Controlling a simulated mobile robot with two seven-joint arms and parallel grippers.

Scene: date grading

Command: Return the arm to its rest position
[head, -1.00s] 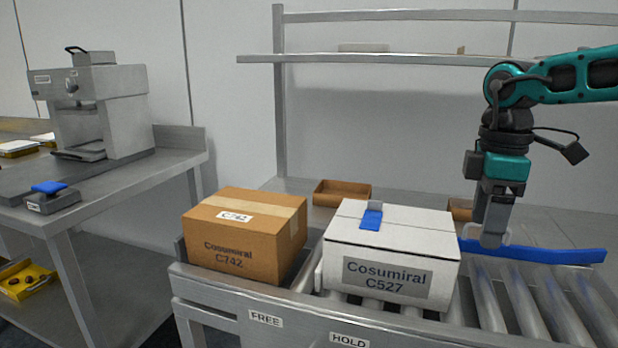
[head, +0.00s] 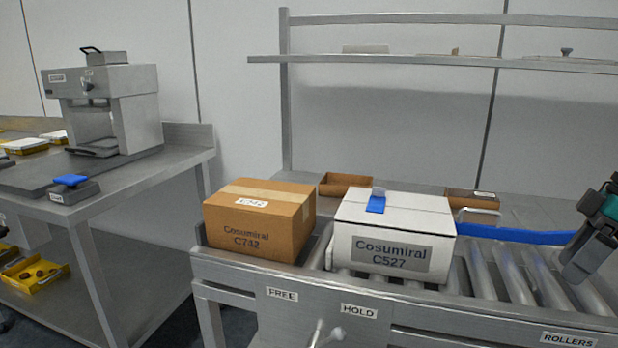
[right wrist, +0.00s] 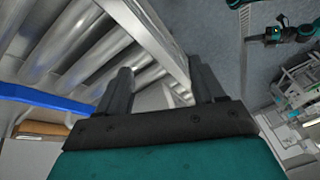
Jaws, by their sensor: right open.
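My right gripper (head: 577,262) is at the right edge of the head view, tilted, over the right end of the rollers. In the right wrist view its two dark fingers (right wrist: 158,88) stand apart with nothing between them. Most of the right arm is outside the head view. My left gripper does not show.
A white box C527 (head: 347,244) and a brown box C742 (head: 262,247) sit on the roller bench (head: 240,276). A blue strip (head: 520,236) runs behind the rollers (head: 505,285). A grey machine (head: 140,88) stands on the left table. The rollers right of the white box are bare.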

